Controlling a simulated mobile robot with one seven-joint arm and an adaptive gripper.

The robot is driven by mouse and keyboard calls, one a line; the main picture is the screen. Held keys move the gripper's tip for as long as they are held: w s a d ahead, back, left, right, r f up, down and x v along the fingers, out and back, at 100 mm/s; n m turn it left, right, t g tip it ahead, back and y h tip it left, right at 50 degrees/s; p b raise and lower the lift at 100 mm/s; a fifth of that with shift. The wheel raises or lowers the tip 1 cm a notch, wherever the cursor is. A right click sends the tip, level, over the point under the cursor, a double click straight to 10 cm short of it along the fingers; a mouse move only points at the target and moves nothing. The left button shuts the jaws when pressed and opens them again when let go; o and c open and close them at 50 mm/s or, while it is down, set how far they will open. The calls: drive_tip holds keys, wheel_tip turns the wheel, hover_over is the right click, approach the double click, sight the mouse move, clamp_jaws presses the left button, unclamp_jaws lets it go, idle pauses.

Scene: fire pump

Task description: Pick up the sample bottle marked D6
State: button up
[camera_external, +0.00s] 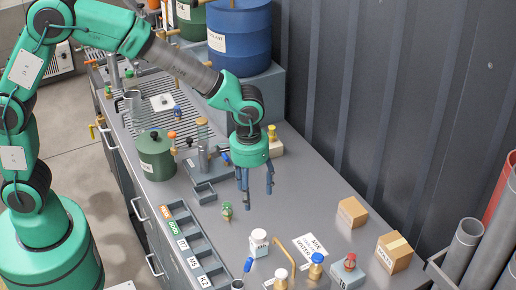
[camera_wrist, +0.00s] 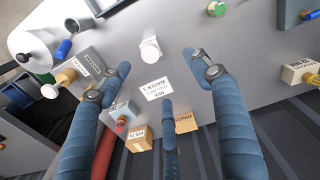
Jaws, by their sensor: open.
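A small white bottle (camera_external: 259,243) with a white cap stands upright on the grey bench; its mark is too small to read, and I cannot read D6 anywhere. It also shows in the wrist view (camera_wrist: 150,50), near the top centre between my fingers. My gripper (camera_external: 256,198) is open and empty, pointing down above the bench, behind and above the white bottle in the external view. In the wrist view its blue fingers (camera_wrist: 158,75) are spread wide, touching nothing.
A label rack (camera_external: 195,250) lies along the bench's left edge. A green valve piece (camera_external: 227,211) stands left of the bottle. A bent brass pipe (camera_external: 284,254) and a printed card (camera_external: 311,250) lie right of it. Cardboard boxes (camera_external: 393,252) stand near the wall.

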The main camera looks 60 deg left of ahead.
sight(259, 234)
drive_tip(key=d+f, duration=0.1)
drive_tip(key=f, duration=0.1)
drive_tip(key=w+d+f, duration=0.1)
drive_tip(key=f, duration=0.1)
drive_tip(key=shift+d, duration=0.3)
drive_tip(key=shift+f+b, duration=0.5)
drive_tip(key=shift+f, duration=3.8)
drive_tip(key=shift+f, duration=0.1)
drive_tip(key=shift+s+d+f+b, duration=0.1)
drive_tip(key=shift+f+b, duration=0.4)
drive_tip(key=shift+f, duration=2)
clamp_jaws()
drive_tip(key=shift+r, duration=0.15)
